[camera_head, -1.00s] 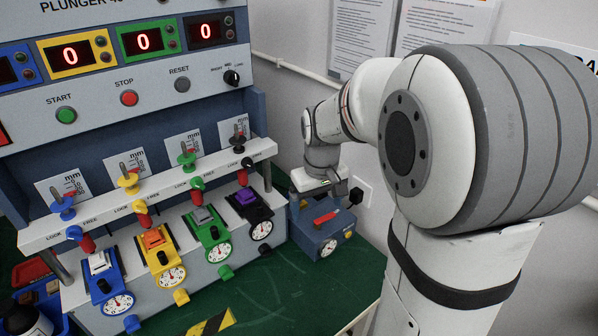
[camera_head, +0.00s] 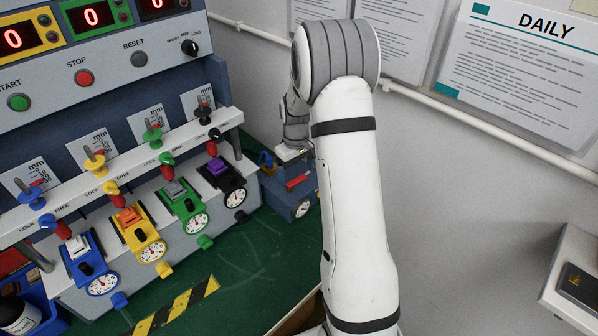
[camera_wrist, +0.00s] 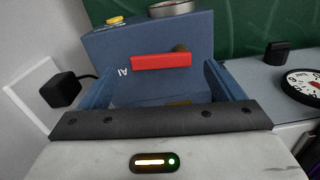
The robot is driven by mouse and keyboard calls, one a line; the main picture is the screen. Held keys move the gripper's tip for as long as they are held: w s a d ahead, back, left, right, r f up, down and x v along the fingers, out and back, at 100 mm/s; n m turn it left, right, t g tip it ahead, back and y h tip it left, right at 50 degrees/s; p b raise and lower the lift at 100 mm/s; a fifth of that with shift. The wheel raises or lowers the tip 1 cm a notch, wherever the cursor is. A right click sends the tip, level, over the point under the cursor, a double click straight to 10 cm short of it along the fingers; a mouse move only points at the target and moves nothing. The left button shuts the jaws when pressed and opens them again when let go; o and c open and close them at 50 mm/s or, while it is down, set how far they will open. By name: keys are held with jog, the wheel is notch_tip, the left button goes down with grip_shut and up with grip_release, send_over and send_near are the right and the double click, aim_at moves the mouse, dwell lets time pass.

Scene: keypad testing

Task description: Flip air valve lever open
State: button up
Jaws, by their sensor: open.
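The air valve is a blue-grey box (camera_head: 302,204) at the right end of the keypad tester, with a red lever (camera_head: 298,181) and a round gauge. In the wrist view the box (camera_wrist: 130,45) shows its lettering upside down, and the red lever (camera_wrist: 161,61) lies crosswise in the picture. My gripper (camera_head: 289,165) is just above and behind the box in the head view. In the wrist view my gripper (camera_wrist: 164,80) is open, its two fingers left and right, with the lever ahead between them. I cannot tell whether a finger touches the lever.
The tester (camera_head: 150,235) stands left of the valve, with coloured fixtures and dial gauges. A black plug (camera_wrist: 60,90) is on a wall socket beside the box. The wall is close behind. The green table top (camera_head: 255,275) is clear in front.

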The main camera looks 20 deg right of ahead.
jog(key=shift+f, duration=0.8)
jog(key=shift+c, duration=0.6)
